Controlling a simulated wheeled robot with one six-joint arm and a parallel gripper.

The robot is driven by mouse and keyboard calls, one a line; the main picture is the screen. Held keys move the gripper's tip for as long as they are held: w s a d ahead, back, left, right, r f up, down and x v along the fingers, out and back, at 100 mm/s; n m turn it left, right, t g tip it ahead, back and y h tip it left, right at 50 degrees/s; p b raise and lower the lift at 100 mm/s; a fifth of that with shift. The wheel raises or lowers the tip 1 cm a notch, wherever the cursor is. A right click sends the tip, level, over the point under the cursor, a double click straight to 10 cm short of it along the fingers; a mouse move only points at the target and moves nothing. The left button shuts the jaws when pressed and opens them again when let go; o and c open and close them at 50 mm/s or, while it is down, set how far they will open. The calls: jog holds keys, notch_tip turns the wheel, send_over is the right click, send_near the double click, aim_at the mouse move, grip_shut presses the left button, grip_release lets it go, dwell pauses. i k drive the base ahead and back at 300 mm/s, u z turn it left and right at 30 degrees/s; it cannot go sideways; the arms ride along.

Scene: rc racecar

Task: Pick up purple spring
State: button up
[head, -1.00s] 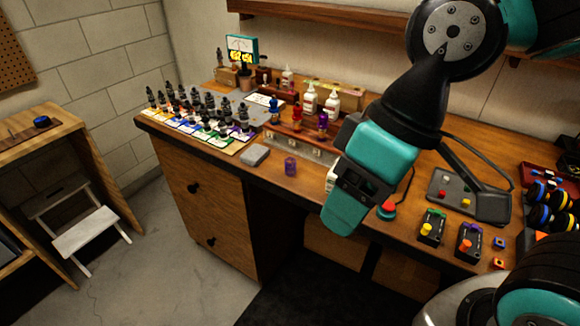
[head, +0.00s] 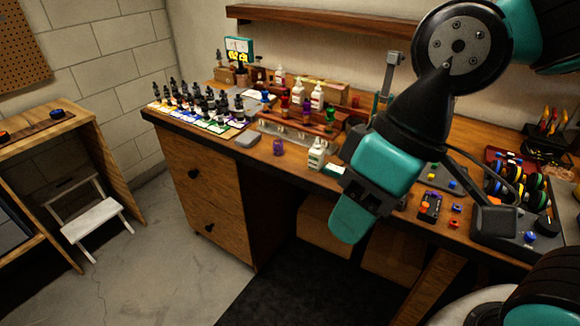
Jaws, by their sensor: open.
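A small purple piece (head: 278,147), which looks like the purple spring, stands near the front edge of the wooden workbench (head: 340,190). Another purple part (head: 307,110) stands among coloured parts farther back; it is too small to tell if it is a spring. My gripper (head: 350,215) hangs in front of the bench, to the right of and apart from the small purple piece, with a teal finger pointing down. It is open. Its far side and the gap between its fingers are hidden, and I see nothing held.
A white bottle (head: 317,154) stands between the purple piece and my gripper. A grey block (head: 247,138) lies to the left, beside rows of black dropper-like parts (head: 205,104). Small electronics and coloured wheels (head: 515,190) crowd the right. A white step stool (head: 88,222) stands on open floor.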

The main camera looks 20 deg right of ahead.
aim_at(280, 145)
jog(key=z, duration=0.05)
jog(key=k, duration=0.65)
jog(key=u, duration=0.9)
jog(key=i, duration=0.75)
jog(key=u, duration=0.5)
jog(key=i, duration=0.75)
jog(key=z, duration=0.65)
jog(key=i, duration=0.65)
jog(key=z, duration=0.9)
jog(key=i, duration=0.25)
jog(key=z, duration=0.3)
